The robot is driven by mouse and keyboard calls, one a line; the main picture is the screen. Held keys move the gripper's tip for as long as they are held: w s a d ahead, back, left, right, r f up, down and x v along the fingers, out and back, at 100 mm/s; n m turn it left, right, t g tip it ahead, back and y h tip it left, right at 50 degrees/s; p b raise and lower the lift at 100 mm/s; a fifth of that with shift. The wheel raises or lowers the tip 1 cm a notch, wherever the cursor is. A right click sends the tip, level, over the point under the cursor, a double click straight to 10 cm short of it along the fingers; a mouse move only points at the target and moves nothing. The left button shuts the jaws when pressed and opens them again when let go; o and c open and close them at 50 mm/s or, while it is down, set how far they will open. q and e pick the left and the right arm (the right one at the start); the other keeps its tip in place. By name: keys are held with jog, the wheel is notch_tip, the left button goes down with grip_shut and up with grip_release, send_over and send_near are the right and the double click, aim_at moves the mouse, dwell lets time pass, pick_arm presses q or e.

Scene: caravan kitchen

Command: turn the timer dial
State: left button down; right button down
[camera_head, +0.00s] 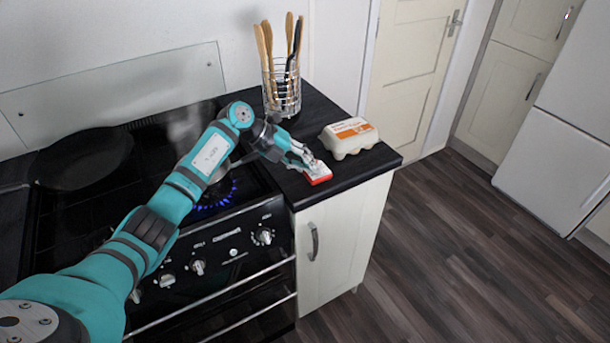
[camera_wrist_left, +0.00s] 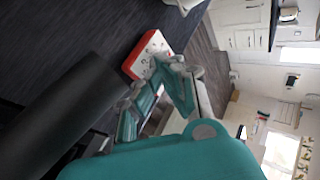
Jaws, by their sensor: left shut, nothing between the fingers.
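The timer (camera_head: 319,177), a small red and white block, lies on the black worktop near its front edge, just beyond my fingertips. In the left wrist view the timer (camera_wrist_left: 147,52) shows a white face with dark marks and a red side. I cannot make out its dial clearly. My left gripper (camera_head: 306,160) is shut and empty, its fingertips right at the timer and partly covering it. In the left wrist view the fingers (camera_wrist_left: 172,78) end beside the white face. I cannot tell if they touch it. My right gripper is in neither view.
An egg carton (camera_head: 348,137) stands behind and right of the timer. A wire holder (camera_head: 281,90) with wooden utensils stands at the back. Left is the black hob (camera_head: 70,215) with a lit blue burner (camera_head: 215,195) under my arm and a dark pan (camera_head: 82,158).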

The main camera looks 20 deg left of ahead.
pick_arm(q)
jog(key=shift+f+m+g+b, duration=0.2)
jog(key=shift+m+g+b, duration=0.2)
jog(key=shift+m+b, duration=0.2)
jog(key=shift+w, duration=0.1)
